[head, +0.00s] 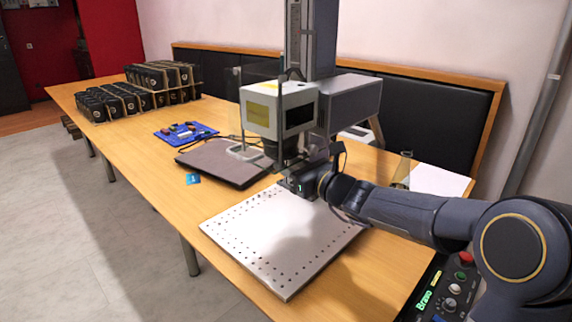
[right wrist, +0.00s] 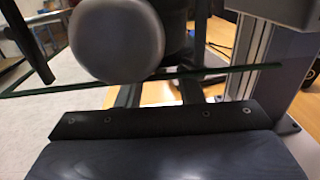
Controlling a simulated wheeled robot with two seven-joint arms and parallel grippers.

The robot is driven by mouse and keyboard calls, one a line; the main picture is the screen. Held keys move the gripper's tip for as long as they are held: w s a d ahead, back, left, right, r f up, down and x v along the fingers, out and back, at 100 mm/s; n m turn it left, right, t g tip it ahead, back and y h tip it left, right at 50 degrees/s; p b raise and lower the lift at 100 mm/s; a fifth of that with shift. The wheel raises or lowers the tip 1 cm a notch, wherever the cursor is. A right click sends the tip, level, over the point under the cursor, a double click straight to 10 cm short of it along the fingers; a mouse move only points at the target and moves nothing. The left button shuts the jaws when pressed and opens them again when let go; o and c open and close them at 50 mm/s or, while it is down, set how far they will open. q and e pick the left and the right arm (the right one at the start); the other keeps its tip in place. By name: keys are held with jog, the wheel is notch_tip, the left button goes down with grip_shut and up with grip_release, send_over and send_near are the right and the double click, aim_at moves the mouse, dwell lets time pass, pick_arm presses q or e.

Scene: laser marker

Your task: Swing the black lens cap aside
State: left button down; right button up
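The lens cap (right wrist: 115,42) seems to be the round, dark grey disc at the upper left of the right wrist view. It stands in front of a dark cylinder (right wrist: 176,30) under the laser head. In the head view I cannot make the cap out, as the laser head and my gripper crowd that spot. My right gripper (head: 290,180) is just below the laser head (head: 278,108), above the far edge of the perforated plate. In the wrist view its two dark fingers (right wrist: 160,92) are apart with table showing between them. Whether they touch the cap is unclear. My left gripper is out of view.
The white perforated plate (head: 270,240) is bare. A thin glass edge (right wrist: 235,69) crosses the wrist view. Black boxes (head: 135,100) stand farther left.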

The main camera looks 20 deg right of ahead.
jog(key=shift+x, duration=0.8)
grip_shut()
